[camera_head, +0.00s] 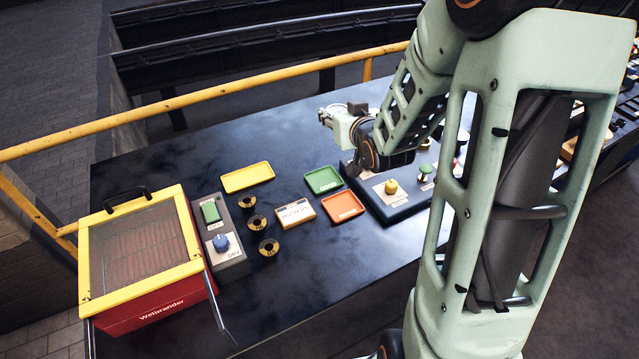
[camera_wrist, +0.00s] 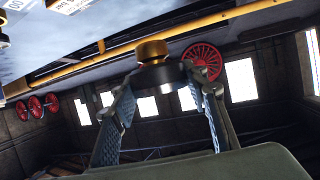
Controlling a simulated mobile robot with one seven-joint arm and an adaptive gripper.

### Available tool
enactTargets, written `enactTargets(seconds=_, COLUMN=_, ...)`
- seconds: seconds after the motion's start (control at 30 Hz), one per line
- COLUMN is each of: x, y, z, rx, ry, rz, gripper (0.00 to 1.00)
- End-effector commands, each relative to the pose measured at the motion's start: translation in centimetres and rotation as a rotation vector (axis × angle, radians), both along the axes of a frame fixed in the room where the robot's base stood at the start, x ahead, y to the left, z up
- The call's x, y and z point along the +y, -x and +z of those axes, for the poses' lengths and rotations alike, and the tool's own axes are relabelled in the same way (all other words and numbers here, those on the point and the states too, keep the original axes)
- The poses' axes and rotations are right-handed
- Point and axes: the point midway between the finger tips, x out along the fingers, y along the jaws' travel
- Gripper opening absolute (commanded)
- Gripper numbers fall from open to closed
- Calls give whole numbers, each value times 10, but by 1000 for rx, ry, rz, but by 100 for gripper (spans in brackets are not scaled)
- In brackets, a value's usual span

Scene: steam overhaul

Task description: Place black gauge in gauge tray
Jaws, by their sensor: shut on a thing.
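My gripper (camera_wrist: 160,90) is shut on a round thing with a black body and a brass-coloured part, which I take for the black gauge (camera_wrist: 168,76). Its face does not show. In the head view my gripper (camera_head: 328,116) is at the far side of the black table, above the surface and beyond the trays. A yellow tray (camera_head: 247,177), a green tray (camera_head: 323,180) and an orange tray (camera_head: 343,206) lie on the table, apart from my gripper. I cannot tell which is the gauge tray; the small labels are not legible. All three look empty.
Several black-and-brass rings (camera_head: 257,222) lie beside a labelled block (camera_head: 295,212). A control box (camera_head: 220,232) and a red box with yellow lid (camera_head: 140,255) stand left. A board with knobs (camera_head: 395,195) lies under my arm. A yellow rail (camera_head: 200,97) runs behind the table.

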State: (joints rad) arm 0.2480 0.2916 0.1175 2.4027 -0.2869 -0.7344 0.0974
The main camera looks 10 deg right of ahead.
Motion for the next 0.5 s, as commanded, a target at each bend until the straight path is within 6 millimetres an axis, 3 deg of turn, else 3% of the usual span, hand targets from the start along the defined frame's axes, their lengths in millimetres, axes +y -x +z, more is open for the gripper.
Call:
enactTargets(seconds=0.03, x=-11, y=0, z=-7, rx=-4, ry=1, rz=15, gripper=12)
enactTargets(seconds=0.27, x=-39, y=14, z=-26, rx=-2, ry=-1, rz=135, gripper=12)
enactTargets(seconds=0.5, x=-63, y=50, z=-56, rx=0, ry=-4, rz=270, gripper=12)
